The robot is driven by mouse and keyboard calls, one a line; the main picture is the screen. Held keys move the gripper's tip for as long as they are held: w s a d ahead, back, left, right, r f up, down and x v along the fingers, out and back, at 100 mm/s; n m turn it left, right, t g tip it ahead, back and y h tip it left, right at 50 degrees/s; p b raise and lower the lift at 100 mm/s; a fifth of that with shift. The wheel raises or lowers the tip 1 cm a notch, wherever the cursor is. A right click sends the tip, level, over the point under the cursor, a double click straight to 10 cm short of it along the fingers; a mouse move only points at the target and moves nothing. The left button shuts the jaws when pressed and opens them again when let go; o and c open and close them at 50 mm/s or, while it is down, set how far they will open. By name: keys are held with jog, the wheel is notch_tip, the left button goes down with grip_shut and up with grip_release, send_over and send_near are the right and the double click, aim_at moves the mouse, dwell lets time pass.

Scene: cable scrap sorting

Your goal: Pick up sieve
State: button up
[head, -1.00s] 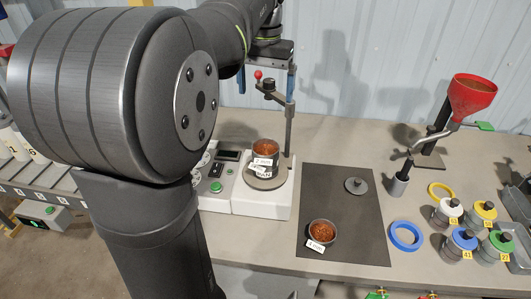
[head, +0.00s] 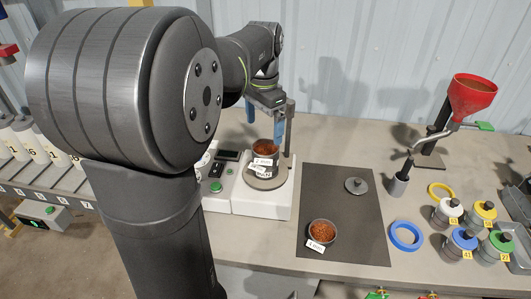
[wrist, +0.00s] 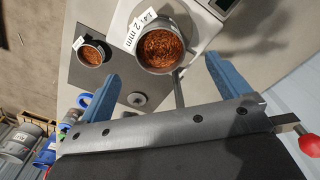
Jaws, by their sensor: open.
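A round metal sieve (head: 265,150) with white labels sits upright on the white shaker base (head: 279,205), filled with reddish-brown copper granules. It also shows in the wrist view (wrist: 160,47), ahead of and between my two blue fingers. A second, smaller-looking sieve or pan (head: 321,233) of the same granules, with one label, stands on the dark mat; it is also in the wrist view (wrist: 92,53). My gripper (head: 264,130) is open and empty, close above the sieve on the shaker, with no clear contact visible.
A shaker post with clamp (head: 289,125) rises right behind the sieve. A grey lid (head: 355,185) lies on the dark mat (head: 345,265).

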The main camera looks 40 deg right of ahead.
aim_at(265, 145)
notch_tip(265, 145, down, 7)
jog(key=shift+d+f, duration=0.1)
jog(key=shift+f, duration=0.1)
dwell(0.3)
jog(key=shift+c, duration=0.4)
jog(key=c, duration=1)
